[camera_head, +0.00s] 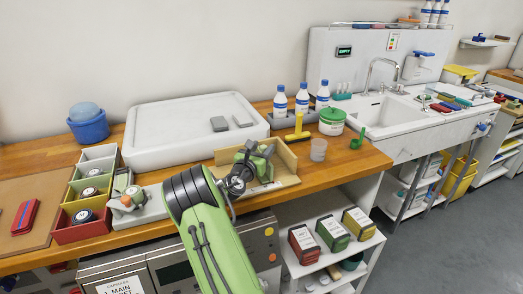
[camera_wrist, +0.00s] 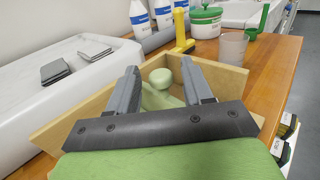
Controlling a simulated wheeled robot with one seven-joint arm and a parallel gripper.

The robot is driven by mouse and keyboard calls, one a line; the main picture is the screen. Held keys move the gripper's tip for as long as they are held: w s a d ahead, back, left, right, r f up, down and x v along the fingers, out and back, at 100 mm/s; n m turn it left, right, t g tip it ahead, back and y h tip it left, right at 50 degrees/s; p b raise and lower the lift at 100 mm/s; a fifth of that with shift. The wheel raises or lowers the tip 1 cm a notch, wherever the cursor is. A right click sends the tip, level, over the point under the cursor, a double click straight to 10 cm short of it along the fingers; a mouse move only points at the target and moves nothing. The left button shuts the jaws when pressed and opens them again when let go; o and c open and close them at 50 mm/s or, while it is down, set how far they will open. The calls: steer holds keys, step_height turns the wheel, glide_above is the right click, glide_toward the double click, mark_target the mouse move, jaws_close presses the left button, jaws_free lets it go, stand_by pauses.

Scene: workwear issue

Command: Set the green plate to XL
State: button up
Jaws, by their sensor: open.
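In the wrist view a pale green piece with a rounded knob (camera_wrist: 161,77) stands inside a shallow wooden tray (camera_wrist: 232,80); I take it for the green plate, though most of it is hidden. My gripper (camera_wrist: 159,69) is open, with its grey fingers apart on the left and right of the green piece in the picture. I cannot tell whether they touch it. In the head view my arm reaches over the bench to the same wooden tray (camera_head: 285,157) and hides much of it. No size marks such as XL can be read.
A white basin (camera_head: 190,117) with two grey blocks lies behind the tray. White bottles (camera_head: 280,102), a yellow tool (camera_head: 298,127), a green-lidded tub (camera_head: 332,121) and a clear cup (camera_head: 318,150) stand close behind and right. Coloured bins (camera_head: 80,232) are at left.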

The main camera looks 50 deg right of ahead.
jaws_close()
stand_by(0.3)
steer(key=w+a+p, duration=0.1)
steer(key=w+a, duration=0.1)
steer(key=a, duration=0.1)
steer(key=w+a+p, duration=0.1)
steer(key=w+a, duration=0.1)
steer(key=a, duration=0.1)
steer(key=w+a+p, duration=0.1)
steer(key=w+a, duration=0.1)
steer(key=a, duration=0.2)
steer(key=shift+r+p, duration=0.15)
steer(key=shift+p, duration=0.2)
steer(key=shift+a, duration=0.2)
jaws_free()
